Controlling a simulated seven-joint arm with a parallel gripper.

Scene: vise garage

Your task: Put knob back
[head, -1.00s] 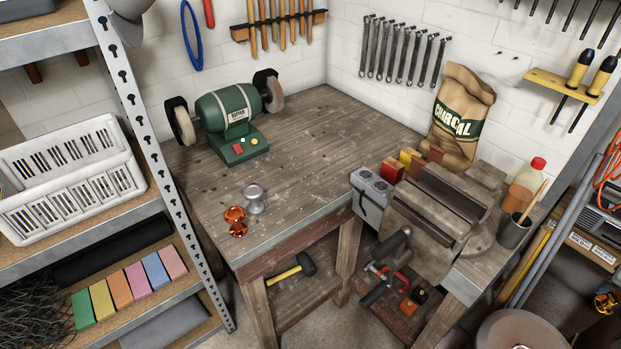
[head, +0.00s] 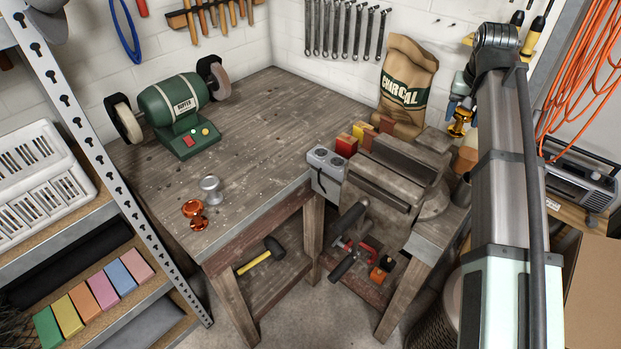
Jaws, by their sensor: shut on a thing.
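My gripper (head: 460,114) hangs at the right, in front of the wall and beside the charcoal bag. It is shut on a shiny gold knob (head: 459,129), which is held in the air; the fingers hide part of it. A copper-orange knob (head: 193,208) stands on the workbench (head: 255,130) near its front left edge. A silver knob (head: 210,184) stands just behind it. Both are well apart from my gripper.
A green buffer (head: 172,105) stands at the bench's back left. A large vise (head: 385,185), small coloured blocks (head: 347,144) and the charcoal bag (head: 405,80) occupy the right side. The bench middle is clear. A metal shelf post (head: 110,180) stands at left.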

